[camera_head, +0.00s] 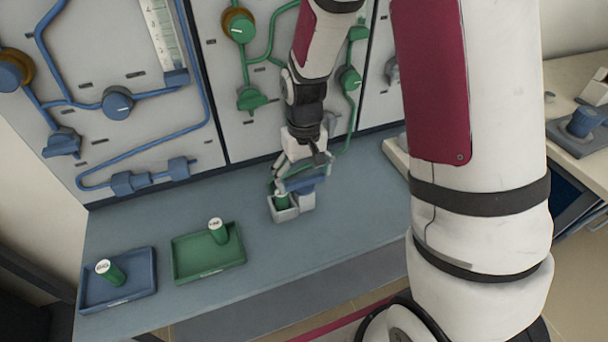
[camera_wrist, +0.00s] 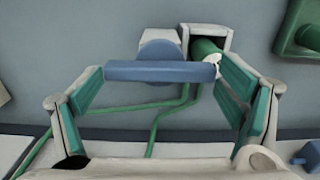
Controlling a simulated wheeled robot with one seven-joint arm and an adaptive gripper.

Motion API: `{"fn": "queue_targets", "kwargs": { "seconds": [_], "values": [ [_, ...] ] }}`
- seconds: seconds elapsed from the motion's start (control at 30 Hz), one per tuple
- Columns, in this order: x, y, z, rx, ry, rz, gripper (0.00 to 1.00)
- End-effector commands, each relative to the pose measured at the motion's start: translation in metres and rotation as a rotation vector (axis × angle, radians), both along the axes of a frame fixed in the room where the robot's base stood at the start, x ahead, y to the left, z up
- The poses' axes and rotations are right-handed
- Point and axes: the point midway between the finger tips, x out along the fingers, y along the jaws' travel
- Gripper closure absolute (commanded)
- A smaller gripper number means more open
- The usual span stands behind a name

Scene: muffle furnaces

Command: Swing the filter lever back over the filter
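The blue lever (camera_wrist: 160,71) is a bar on a round blue pivot above a pale block. It also shows in the head view (camera_head: 304,184), under my gripper. The green filter (camera_wrist: 204,48) sits in a pale square holder (camera_wrist: 222,34) beside the pivot, and it shows in the head view (camera_head: 281,201). The bar's right end overlaps the edge of the filter's pale end in the wrist view; I cannot tell whether they touch. My gripper (camera_wrist: 160,78) is open, its green-padded fingers on either side of the bar with gaps. In the head view my gripper (camera_head: 300,168) partly hides the lever.
A green tray (camera_head: 208,265) and a blue tray (camera_head: 118,300), each with a green cylinder, stand to the left on the bench. Behind is a panel with blue and green pipes and valves (camera_head: 117,103). Bench space right of the holder is clear (camera_head: 360,210).

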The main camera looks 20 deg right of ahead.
Motion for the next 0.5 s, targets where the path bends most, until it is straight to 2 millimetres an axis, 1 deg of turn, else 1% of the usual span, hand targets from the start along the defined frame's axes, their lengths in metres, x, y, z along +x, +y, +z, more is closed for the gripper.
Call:
{"fn": "queue_targets", "kwargs": {
  "seconds": [0.37, 0.5],
  "values": [
    [0.0000, 0.0001, 0.0002, 0.000, 0.000, -0.002, 0.00],
    [0.0004, 0.0001, 0.0071, 0.000, -0.001, -0.003, 0.00]
  ]
}}
